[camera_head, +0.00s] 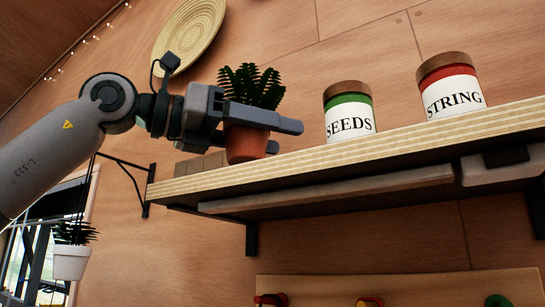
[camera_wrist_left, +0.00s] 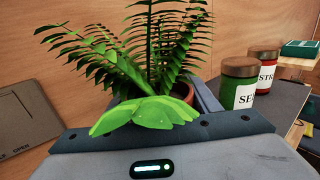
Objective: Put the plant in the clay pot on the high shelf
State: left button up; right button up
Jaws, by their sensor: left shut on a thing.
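The plant in the clay pot (camera_head: 247,143) has dark green fern-like leaves and stands upright at the left part of the high shelf (camera_head: 330,152). My left gripper (camera_head: 262,120) comes in from the left and is shut on the pot. The pot's lower part shows at the shelf's front edge; I cannot tell whether its base touches the shelf. In the left wrist view the leaves (camera_wrist_left: 150,50) fill the middle and hide most of the fingers, and a bit of the pot rim (camera_wrist_left: 184,92) shows. My right gripper is not in view.
A SEEDS jar (camera_head: 349,112) and a STRING jar (camera_head: 450,88) stand on the shelf to the right of the pot. A woven plate (camera_head: 188,38) hangs on the wall behind. A white hanging pot (camera_head: 71,262) with a plant is at lower left.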

pick_arm(q)
jog(key=shift+s+d+f, duration=0.1)
jog(key=shift+d, duration=0.05)
jog(key=shift+f, duration=0.35)
jog(key=shift+f+p, duration=0.4)
jog(key=shift+f, duration=1.1)
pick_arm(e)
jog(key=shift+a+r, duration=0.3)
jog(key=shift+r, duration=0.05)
pick_arm(q)
jog(key=shift+f, duration=0.1)
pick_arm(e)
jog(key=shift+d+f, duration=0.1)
pick_arm(q)
jog(key=shift+f, duration=0.1)
jog(key=o, duration=1.2)
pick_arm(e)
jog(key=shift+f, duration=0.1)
